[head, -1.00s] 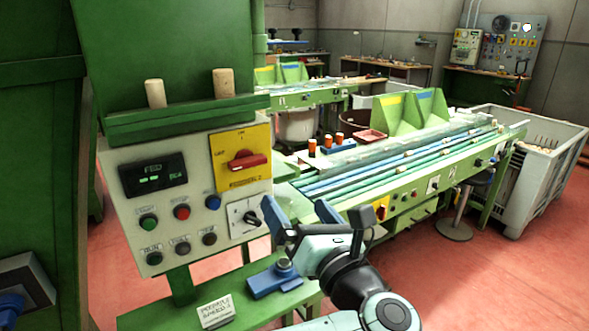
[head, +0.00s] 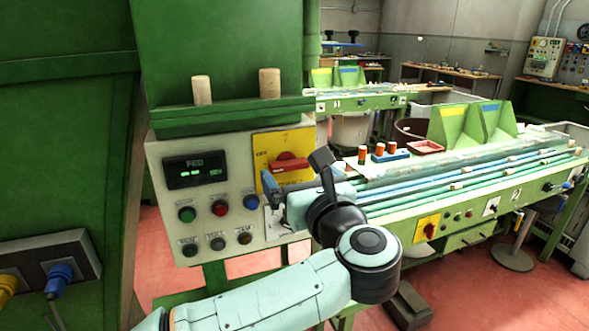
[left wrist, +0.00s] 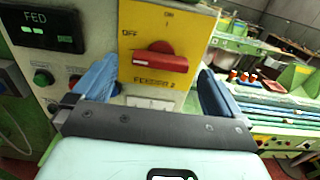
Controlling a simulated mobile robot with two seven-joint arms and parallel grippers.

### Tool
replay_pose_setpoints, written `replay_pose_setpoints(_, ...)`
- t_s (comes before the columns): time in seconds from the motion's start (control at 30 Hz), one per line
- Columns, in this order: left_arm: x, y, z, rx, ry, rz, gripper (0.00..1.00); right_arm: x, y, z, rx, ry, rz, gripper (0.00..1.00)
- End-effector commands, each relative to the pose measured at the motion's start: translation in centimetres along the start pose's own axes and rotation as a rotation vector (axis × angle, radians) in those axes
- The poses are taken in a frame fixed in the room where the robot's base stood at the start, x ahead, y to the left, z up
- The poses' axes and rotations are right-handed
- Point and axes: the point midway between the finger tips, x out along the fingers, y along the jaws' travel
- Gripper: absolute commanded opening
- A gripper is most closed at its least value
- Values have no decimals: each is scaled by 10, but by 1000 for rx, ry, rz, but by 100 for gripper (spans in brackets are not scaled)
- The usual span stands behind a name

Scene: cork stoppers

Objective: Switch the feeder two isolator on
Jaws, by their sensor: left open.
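The feeder two isolator is a red rotary handle (head: 290,165) on a yellow plate (head: 264,145) at the right of the grey control panel. In the left wrist view the handle (left wrist: 160,62) lies horizontal, in line with the OFF mark at the left; the ON mark is at the top. The plate (left wrist: 135,35) reads FEEDER 2. My left gripper (head: 303,180) is open and empty in front of the plate's lower part. In the wrist view its blue fingers stand left and right of the handle, slightly below it, apparently not touching. My right gripper is out of view.
The panel also has a FED display (head: 195,171), several push buttons and a small switch (head: 277,222), partly behind my gripper. Two corks (head: 270,83) stand on the green ledge above. A conveyor bench (head: 470,185) extends to the right. A green cabinet (head: 65,150) is at left.

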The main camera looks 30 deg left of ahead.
Motion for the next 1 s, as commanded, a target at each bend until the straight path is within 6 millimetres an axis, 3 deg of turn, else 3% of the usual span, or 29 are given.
replay_pose_setpoints(0.2,19,0,0,1,0,0,100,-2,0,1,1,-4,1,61)
replay_pose_setpoints(0.5,22,-1,-1,2,0,-1,100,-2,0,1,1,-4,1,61)
replay_pose_setpoints(0.53,21,-1,-1,2,0,-1,94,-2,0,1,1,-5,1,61)
replay_pose_setpoints(0.67,21,-1,-1,2,0,-1,51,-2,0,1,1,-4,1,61)
replay_pose_setpoints(0.7,21,-1,-1,2,0,-1,46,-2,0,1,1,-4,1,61)
replay_pose_setpoints(1.0,21,-1,0,32,0,-1,46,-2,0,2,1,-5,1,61)
